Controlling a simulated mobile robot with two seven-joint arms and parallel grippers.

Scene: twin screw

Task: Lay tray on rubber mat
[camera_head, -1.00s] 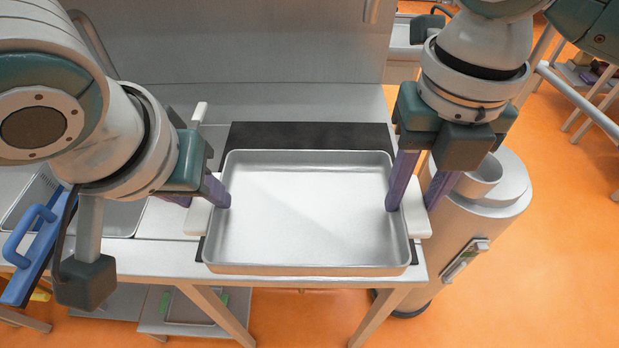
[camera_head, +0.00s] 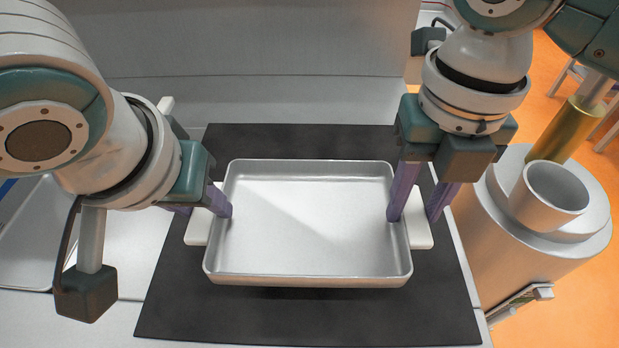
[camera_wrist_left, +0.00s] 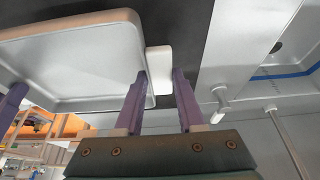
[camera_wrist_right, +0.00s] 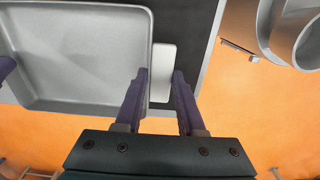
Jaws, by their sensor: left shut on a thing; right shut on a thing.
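A silver rectangular tray (camera_head: 308,222) with white side handles is level in the middle of the head view. My left gripper (camera_head: 205,203) is shut on its left handle (camera_head: 197,228). My right gripper (camera_head: 420,206) is shut on its right handle (camera_head: 420,230). The black rubber mat (camera_head: 300,315) lies below the tray and shows on all sides of it in the head view. A shadow lies on the mat under the tray's front edge; the tray appears held above it. The tray also shows in the left wrist view (camera_wrist_left: 75,60) and in the right wrist view (camera_wrist_right: 80,55).
The mat lies on a light counter (camera_head: 60,325) with a wall behind it. A sink basin (camera_head: 30,240) is at the left. A grey cylindrical unit (camera_head: 520,255) with a cup-like top stands close to the right edge.

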